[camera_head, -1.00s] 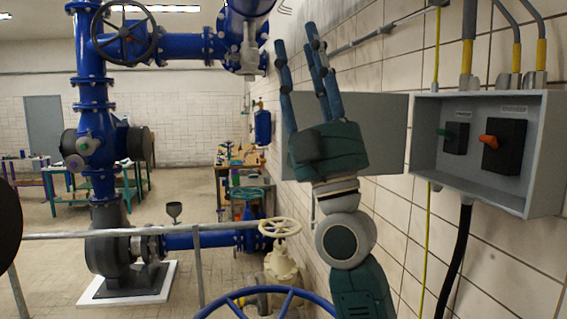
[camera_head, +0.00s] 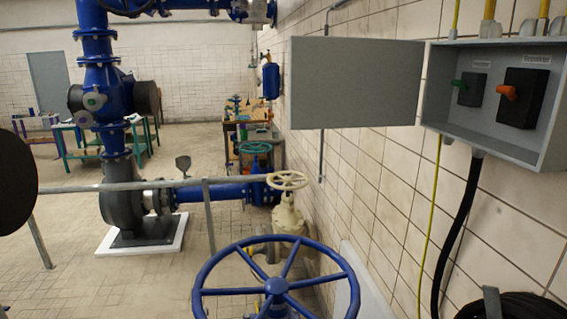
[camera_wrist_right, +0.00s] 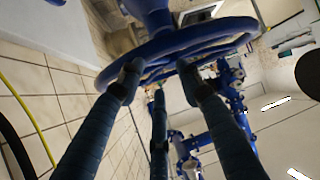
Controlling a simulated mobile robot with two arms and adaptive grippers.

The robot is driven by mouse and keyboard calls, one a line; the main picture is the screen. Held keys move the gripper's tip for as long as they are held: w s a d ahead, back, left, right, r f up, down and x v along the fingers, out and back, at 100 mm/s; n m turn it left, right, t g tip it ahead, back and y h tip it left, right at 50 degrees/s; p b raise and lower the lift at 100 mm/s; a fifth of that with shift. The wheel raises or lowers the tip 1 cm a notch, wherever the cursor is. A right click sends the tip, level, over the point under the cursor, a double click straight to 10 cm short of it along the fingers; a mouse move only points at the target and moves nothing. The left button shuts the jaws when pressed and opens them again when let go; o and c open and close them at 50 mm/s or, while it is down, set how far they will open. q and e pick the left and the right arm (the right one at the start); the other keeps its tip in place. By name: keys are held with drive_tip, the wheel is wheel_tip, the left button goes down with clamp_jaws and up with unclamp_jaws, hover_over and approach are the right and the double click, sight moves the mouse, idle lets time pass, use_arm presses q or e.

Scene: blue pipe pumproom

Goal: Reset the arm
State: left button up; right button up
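My right gripper (camera_wrist_right: 157,85) shows only in the right wrist view. Its long dark fingers are straight and spread apart, with nothing between them. The fingertips lie in front of the rim of a blue handwheel (camera_wrist_right: 175,47); I cannot tell if they touch it. No part of my right arm shows in the head view. My left gripper is in neither view.
A blue handwheel (camera_head: 213,267) stands close in front. A grey electrical box (camera_head: 500,142) with its door (camera_head: 355,83) open hangs on the right tiled wall. A railing (camera_head: 120,187), a cream valve wheel (camera_head: 287,181) and a blue pump pipe (camera_head: 212,192) stand beyond.

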drive_tip(key=s+d+f+m+g+h, duration=0.1)
drive_tip(key=s+d+f+g, duration=0.1)
drive_tip(key=s+d+f, duration=0.45)
drive_tip(key=s+d+f+m+g+h, duration=0.1)
drive_tip(key=s+f+m+g+h, duration=0.15)
drive_tip(key=s, duration=0.75)
drive_tip(key=s+d+f+m+g+h, duration=0.1)
drive_tip(key=s+d+f+g, duration=0.2)
drive_tip(key=s+f, duration=0.4)
wheel_tip(320, 180, down, 32)
drive_tip(key=s+r+g+b, duration=0.1)
drive_tip(key=s+b, duration=0.2)
drive_tip(key=b, duration=0.3)
drive_tip(key=s+d+f+b, duration=0.1)
drive_tip(key=s+f+b, duration=0.1)
drive_tip(key=s+f, duration=0.6)
drive_tip(key=s+d+f+n+g+b, duration=0.1)
drive_tip(key=s+d+f+b, duration=0.1)
drive_tip(key=s+f, duration=0.6)
wheel_tip(320, 180, down, 4)
drive_tip(key=shift+s+f+b, duration=0.25)
drive_tip(key=shift+b, duration=0.15)
drive_tip(key=shift+c, duration=0.6)
